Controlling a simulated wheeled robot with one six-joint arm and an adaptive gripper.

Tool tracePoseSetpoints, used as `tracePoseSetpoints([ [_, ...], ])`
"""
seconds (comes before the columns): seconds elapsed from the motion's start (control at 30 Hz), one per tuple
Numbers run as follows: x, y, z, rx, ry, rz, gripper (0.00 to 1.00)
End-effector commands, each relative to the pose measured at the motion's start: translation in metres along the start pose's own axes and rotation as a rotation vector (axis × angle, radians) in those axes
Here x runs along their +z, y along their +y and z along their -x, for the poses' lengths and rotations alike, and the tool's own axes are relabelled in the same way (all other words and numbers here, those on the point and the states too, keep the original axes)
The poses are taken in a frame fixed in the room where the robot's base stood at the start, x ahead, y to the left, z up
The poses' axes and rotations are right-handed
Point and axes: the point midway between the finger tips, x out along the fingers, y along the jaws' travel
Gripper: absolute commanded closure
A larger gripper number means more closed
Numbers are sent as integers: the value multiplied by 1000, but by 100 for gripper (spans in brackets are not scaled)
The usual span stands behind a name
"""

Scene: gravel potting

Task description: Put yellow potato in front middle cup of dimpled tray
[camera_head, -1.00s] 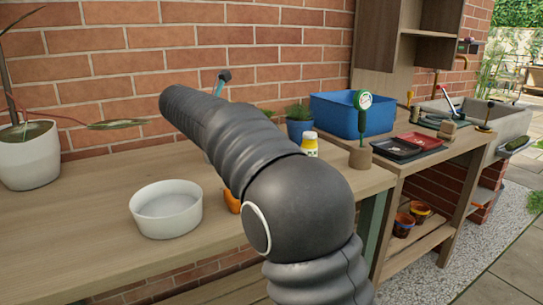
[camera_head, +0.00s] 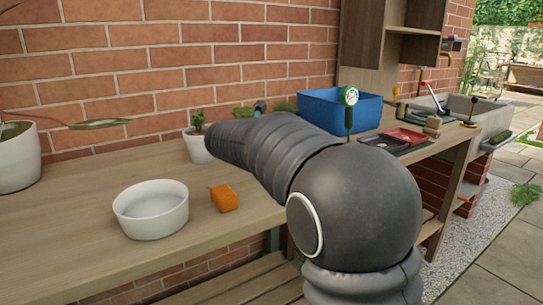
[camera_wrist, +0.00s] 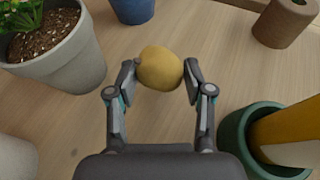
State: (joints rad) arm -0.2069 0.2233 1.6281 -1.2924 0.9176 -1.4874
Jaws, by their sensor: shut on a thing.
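The yellow potato (camera_wrist: 160,66) is between the fingertips of my gripper (camera_wrist: 159,78) in the wrist view. My gripper is shut on it, with one finger at each side. The wood surface shows beneath; whether the potato touches it I cannot tell. In the head view my own arm hides the gripper and the potato. I cannot make out the dimpled tray or its front middle cup in either view.
In the wrist view, a grey plant pot (camera_wrist: 82,62), a blue pot (camera_wrist: 132,10), a brown cylinder (camera_wrist: 284,22) and a green pot (camera_wrist: 236,135) surround the gripper. In the head view, a white bowl (camera_head: 150,215), orange block (camera_head: 224,198) and blue bin (camera_head: 330,108) stand on the benches.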

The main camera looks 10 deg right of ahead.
Motion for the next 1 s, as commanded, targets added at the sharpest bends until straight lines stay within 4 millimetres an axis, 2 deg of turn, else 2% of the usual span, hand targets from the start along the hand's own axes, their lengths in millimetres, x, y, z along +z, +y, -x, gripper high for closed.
tracePoseSetpoints([
  [0.03,-9,0,-4,0,2,2,83],
  [0.17,-21,0,-8,1,1,1,83],
  [0.6,-27,0,-11,0,1,0,83],
  [0.63,-26,0,-10,0,1,0,44],
  [0.7,-26,0,-10,0,1,0,26],
  [0.73,-26,0,-10,0,1,0,23],
  [1.0,-25,0,-10,0,0,0,23],
])
